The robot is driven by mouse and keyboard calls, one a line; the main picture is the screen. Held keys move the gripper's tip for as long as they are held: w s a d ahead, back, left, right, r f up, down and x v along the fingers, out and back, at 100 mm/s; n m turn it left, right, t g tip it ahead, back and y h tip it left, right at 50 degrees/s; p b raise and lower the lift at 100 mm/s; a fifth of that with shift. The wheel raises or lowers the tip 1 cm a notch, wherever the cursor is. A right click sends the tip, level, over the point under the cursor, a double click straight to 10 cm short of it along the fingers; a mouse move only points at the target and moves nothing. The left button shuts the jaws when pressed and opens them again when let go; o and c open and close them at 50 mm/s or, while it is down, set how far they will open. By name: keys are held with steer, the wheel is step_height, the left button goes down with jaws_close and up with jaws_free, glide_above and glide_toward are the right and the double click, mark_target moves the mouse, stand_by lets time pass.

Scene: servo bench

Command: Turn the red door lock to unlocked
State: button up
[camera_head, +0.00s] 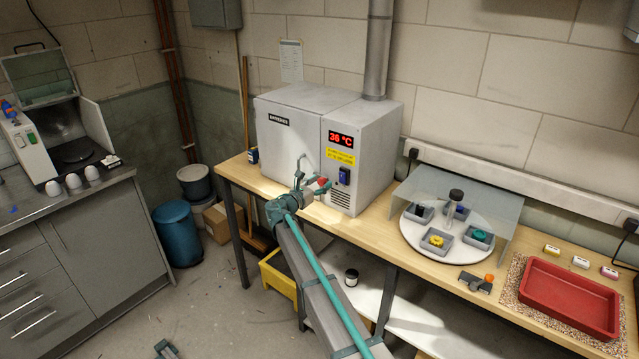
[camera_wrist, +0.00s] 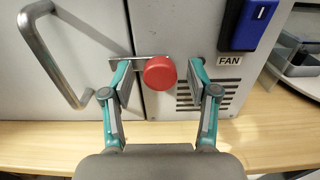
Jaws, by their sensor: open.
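The red door lock (camera_wrist: 160,73) is a round red knob on the front of the grey oven (camera_head: 291,150). A thin metal bar (camera_wrist: 138,57) runs level from it to the left across the door's seam. In the head view the red knob (camera_head: 323,183) is partly hidden by my gripper (camera_head: 309,192). In the wrist view my gripper (camera_wrist: 161,70) is open, with one finger left of the knob and one right of it. The right finger stands apart from the knob. The left finger is close to the bar; contact cannot be told.
A bent metal door handle (camera_wrist: 48,55) stands out left of the lock. A blue fan switch (camera_wrist: 254,22) is up and right. The oven display (camera_head: 341,139) reads 36 °C. A turntable (camera_head: 447,249) and red tray (camera_head: 570,297) stand on the bench to the right.

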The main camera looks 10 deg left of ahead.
jaws_close()
stand_by(0.3)
